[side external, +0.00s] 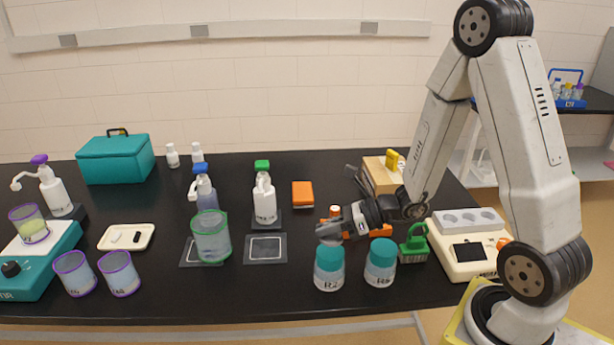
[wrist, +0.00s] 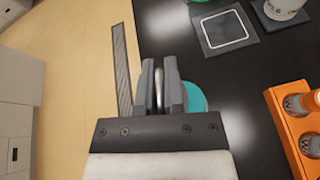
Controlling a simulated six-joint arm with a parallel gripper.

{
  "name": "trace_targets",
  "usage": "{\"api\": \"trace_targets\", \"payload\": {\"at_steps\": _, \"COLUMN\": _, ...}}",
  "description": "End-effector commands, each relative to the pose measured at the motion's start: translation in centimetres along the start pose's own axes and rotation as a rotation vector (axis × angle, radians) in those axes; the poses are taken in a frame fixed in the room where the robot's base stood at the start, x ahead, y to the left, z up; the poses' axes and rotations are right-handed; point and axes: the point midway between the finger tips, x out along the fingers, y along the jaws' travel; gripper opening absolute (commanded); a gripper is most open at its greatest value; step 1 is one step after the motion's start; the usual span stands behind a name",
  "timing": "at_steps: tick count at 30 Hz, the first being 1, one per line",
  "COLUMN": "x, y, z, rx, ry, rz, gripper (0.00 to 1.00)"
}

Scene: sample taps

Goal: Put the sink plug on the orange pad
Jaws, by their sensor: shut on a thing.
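My gripper (wrist: 160,70) is shut on a narrow grey piece (wrist: 159,88), which I take to be the sink plug; the fingers hide most of it. In the side external view my gripper (side external: 334,228) is held above the bench near the teal-lidded jars, with a grey rounded shape at its tip. A small flat orange block (side external: 302,194), which looks like the orange pad, lies farther back on the bench, apart from my gripper. Nothing is seen on it.
An orange rack with vials (wrist: 300,130) is close by. An empty dark mat (side external: 265,248) lies left; a white pump bottle (side external: 265,203) stands behind it.

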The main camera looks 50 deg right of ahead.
Motion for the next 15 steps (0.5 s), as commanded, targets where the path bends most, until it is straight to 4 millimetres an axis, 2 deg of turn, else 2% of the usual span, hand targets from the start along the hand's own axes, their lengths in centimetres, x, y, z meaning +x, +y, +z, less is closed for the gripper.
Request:
{"api": "trace_targets", "payload": {"at_steps": 5, "x": 0.1, "y": -1.9, "z": 0.5, "rx": -0.008, "ry": -0.004, "rz": -0.025, "gripper": 0.00}}
{"api": "trace_targets", "payload": {"at_steps": 8, "x": 0.2, "y": -3.8, "z": 1.1, "rx": -0.016, "ry": -0.006, "rz": -0.050, "gripper": 0.00}}
{"api": "trace_targets", "payload": {"at_steps": 15, "x": -0.2, "y": -10.3, "z": 3.1, "rx": -0.044, "ry": -0.016, "rz": -0.140, "gripper": 0.00}}
